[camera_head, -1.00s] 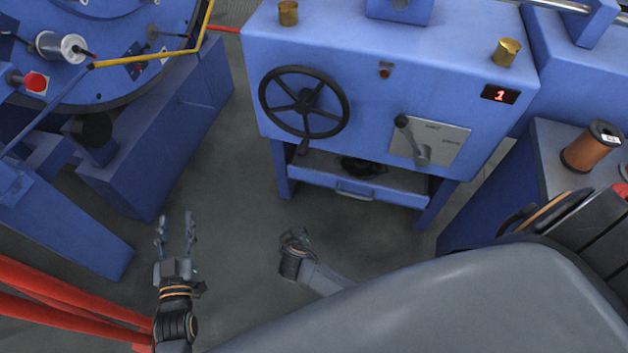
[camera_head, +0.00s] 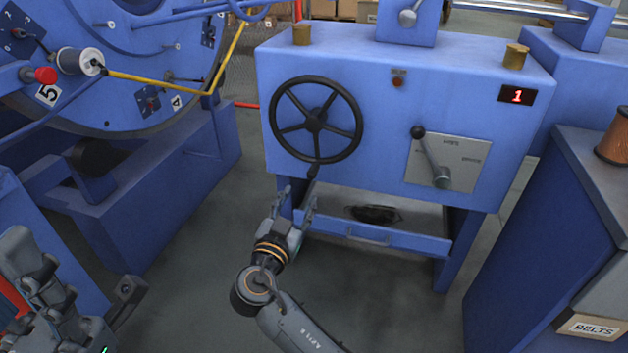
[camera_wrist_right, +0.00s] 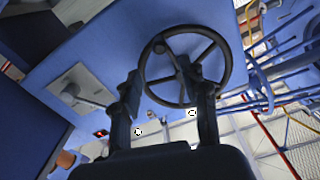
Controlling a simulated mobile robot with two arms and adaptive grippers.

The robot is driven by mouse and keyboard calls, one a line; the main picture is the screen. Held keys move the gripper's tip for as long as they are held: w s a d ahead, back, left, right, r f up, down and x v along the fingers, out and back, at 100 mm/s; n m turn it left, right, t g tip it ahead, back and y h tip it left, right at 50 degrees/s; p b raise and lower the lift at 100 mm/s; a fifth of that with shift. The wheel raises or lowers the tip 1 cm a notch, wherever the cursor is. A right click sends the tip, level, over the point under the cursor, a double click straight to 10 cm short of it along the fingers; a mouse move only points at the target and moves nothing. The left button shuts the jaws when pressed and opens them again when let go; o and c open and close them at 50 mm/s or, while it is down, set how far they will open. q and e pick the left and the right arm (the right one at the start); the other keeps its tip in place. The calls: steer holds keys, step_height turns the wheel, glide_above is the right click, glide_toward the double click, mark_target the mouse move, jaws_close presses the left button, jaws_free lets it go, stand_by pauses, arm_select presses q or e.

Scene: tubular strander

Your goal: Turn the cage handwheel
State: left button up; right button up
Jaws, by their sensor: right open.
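The cage handwheel (camera_head: 316,118) is a black spoked wheel on the front of a blue cabinet, with a short handle (camera_head: 313,171) at the bottom of its rim. It also shows in the right wrist view (camera_wrist_right: 184,60), beyond the fingers. My right gripper (camera_head: 297,194) is open and empty, just below the wheel near the handle, with its fingers pointing up toward it. In the right wrist view its fingers (camera_wrist_right: 163,78) are spread, and the handle shows near the gap between them. My left gripper (camera_head: 80,285) is at the lower left, fingers apart, partly cut off.
A lever (camera_head: 430,157) on a pale plate is right of the wheel, with a red display (camera_head: 517,96) above it. An open shelf (camera_head: 420,218) lies below the cabinet. The blue strander frame (camera_head: 150,190) stands left. Floor (camera_head: 200,270) between is clear.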

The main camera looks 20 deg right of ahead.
mark_target(311, 177)
steer(key=b+x, duration=0.2)
steer(key=x, duration=0.8)
steer(key=shift+w+d, duration=0.25)
steer(key=shift+w, duration=0.05)
jaws_close()
